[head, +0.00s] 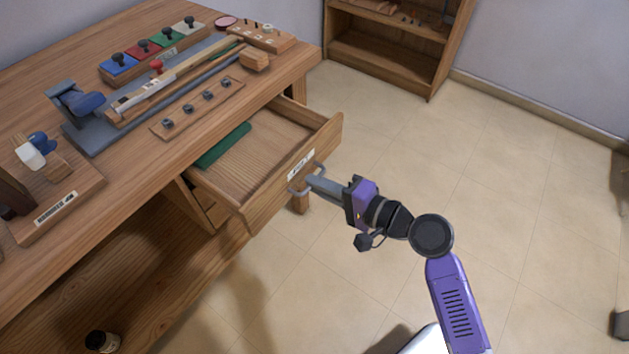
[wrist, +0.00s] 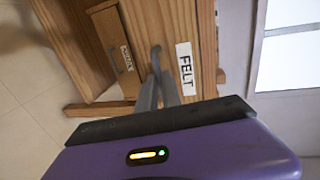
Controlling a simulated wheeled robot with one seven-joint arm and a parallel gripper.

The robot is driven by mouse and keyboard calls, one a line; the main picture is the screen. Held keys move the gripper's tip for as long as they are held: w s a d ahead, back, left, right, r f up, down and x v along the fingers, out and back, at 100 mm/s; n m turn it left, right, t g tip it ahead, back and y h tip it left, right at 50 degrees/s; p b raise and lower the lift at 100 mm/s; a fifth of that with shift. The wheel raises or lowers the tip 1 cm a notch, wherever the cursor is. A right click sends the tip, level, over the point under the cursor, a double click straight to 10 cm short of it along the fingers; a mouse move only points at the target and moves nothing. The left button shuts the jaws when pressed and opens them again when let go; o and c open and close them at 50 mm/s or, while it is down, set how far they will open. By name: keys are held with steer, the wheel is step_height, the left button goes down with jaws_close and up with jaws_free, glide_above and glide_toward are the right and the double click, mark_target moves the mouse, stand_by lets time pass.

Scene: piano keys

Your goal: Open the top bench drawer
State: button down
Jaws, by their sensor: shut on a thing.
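The top bench drawer (head: 262,207) is pulled well out of the wooden bench, and its inside shows in the head view. A metal handle (head: 294,187) is on the drawer front, beside a label that reads FELT in the wrist view (wrist: 185,68). My gripper (head: 312,183) is at the handle, with its fingers shut on it. In the wrist view the fingers (wrist: 162,88) meet at the handle (wrist: 155,55), mostly hiding it.
The bench top (head: 120,165) holds tools, colored blocks and a strip with several knobs. A second, lower drawer (wrist: 122,55) with a label is shut in the wrist view. A wooden shelf (head: 390,50) stands at the back.

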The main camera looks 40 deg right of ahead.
steer(key=c, duration=1.5)
jaws_free()
steer(key=shift+c, duration=0.2)
steer(key=v, duration=0.7)
steer(key=shift+s, duration=0.4)
steer(key=shift+d, duration=0.15)
